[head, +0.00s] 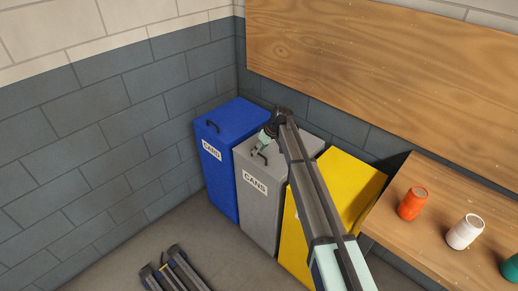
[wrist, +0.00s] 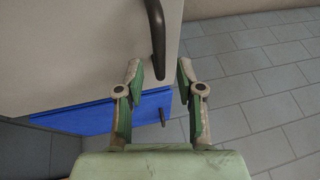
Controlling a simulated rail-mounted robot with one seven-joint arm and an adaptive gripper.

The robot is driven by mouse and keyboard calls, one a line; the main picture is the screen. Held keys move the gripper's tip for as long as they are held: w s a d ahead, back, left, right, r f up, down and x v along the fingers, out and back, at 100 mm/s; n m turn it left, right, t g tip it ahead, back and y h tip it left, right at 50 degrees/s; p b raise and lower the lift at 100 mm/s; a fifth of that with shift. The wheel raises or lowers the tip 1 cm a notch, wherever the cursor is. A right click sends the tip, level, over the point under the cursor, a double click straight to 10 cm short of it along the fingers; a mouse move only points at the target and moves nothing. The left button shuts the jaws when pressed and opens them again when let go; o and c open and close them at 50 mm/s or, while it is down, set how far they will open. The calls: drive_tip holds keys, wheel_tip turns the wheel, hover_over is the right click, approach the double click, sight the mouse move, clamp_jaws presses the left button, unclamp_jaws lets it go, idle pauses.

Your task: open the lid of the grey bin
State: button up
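The grey bin (head: 262,205) stands between the blue and yellow bins, with a "CANS" label on its front. Its lid (head: 243,157) lies shut and has a dark curved handle (head: 259,159). My gripper (head: 264,146) is over the lid, close to this handle. In the wrist view the lid (wrist: 75,50) fills the upper left, and the dark handle (wrist: 156,35) runs down to between my fingertips (wrist: 159,72). The fingers are apart, with visible gaps on both sides of the handle. Whether the handle is at fingertip depth is hard to tell.
The blue bin (head: 220,172) stands to the left, the yellow bin (head: 345,190) to the right. A brick wall (head: 100,130) is behind.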

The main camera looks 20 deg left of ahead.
drive_tip(key=shift+a+f, duration=0.1)
drive_tip(key=shift+f, duration=0.05)
drive_tip(key=shift+c, duration=0.3)
clamp_jaws()
